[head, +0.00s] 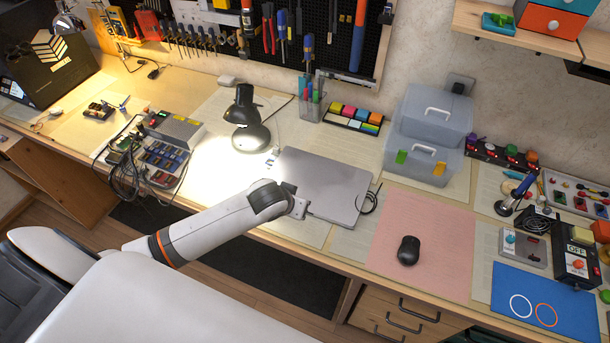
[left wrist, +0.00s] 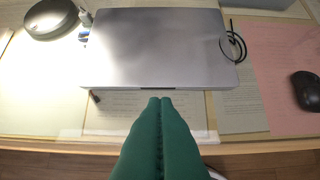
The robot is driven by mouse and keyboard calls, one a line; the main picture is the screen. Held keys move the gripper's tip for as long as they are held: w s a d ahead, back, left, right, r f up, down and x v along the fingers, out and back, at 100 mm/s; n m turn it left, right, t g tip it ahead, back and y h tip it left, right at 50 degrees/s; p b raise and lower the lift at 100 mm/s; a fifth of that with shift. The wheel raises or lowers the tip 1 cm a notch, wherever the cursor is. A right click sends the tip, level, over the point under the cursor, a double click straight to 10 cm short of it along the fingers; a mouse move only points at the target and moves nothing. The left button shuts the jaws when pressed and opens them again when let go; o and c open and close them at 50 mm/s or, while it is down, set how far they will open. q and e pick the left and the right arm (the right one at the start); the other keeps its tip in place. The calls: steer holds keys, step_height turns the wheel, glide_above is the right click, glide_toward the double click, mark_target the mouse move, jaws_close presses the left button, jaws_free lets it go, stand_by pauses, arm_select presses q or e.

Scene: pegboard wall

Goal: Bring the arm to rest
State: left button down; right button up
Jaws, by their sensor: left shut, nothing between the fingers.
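My left arm (head: 215,222) reaches in from the left over the front edge of the bench, with its wrist in front of a closed grey laptop (head: 325,182). In the left wrist view, my left gripper (left wrist: 160,101) shows two green fingers pressed together with nothing between them. Their tips appear just short of the front edge of the laptop (left wrist: 160,45), over papers on the bench. The fingers are hidden in the head view. My right gripper is in neither view.
A black desk lamp (head: 247,120) stands behind the laptop. A black mouse (head: 408,250) lies on a pink mat (head: 440,235) to the right. Clear storage boxes (head: 423,158) stand at the back. The bench's front edge (left wrist: 60,146) runs below the gripper.

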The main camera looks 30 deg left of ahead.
arm_select(q)
steer(key=s+d+r+m+g, duration=0.1)
steer(key=s+d+r+g, duration=0.1)
steer(key=s, duration=0.9)
steer(key=s+d+r+m+g, duration=0.1)
steer(key=s+d+r+m, duration=0.15)
steer(key=s, duration=0.85)
step_height(320, 180, down, 31)
steer(key=g+b, duration=0.1)
steer(key=b, duration=0.2)
steer(key=s+a+f+g+b, duration=0.1)
steer(key=s+a+f+b, duration=0.1)
steer(key=s+f, duration=1.4)
steer(key=shift+s+a+f+g+b, duration=0.3)
steer(key=shift+s+a+f, duration=0.05)
steer(key=shift+a, duration=0.45)
steer(key=shift+n, duration=0.25)
